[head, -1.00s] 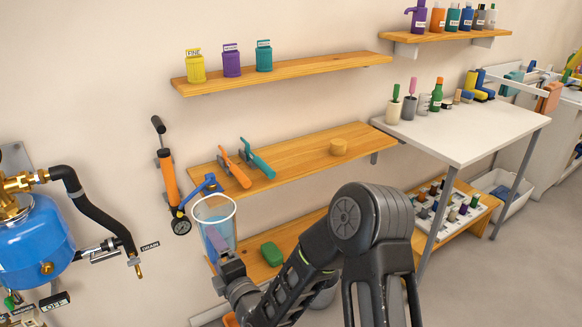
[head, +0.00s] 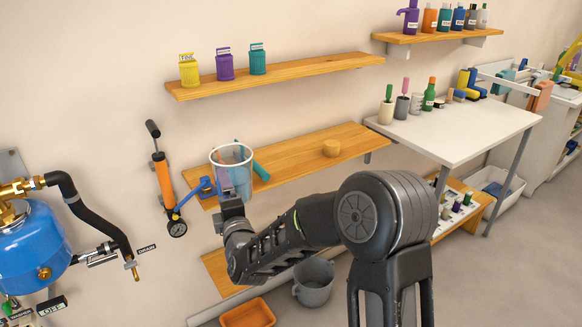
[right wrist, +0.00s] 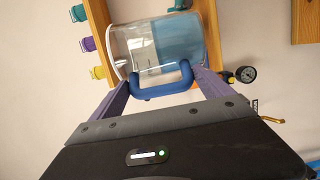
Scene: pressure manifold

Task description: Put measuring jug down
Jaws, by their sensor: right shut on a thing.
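The measuring jug (head: 233,171) is clear with a pale rim and a blue handle, and it holds blue liquid. In the head view it is upright in front of the left part of the middle wooden shelf (head: 292,160). My right gripper (head: 230,203) is shut on the jug's blue handle (right wrist: 160,82), which shows between the fingers in the right wrist view. I cannot tell whether the jug touches the shelf. The jug partly hides the teal-handled tool (head: 261,171) behind it. My left gripper is not in view.
A round wooden piece (head: 331,148) sits on the middle shelf, with bare board around it. Yellow, purple and teal canisters (head: 225,66) stand on the shelf above. An orange pump (head: 164,180) hangs left of the jug. A grey bucket (head: 314,281) and orange tray (head: 248,314) are below.

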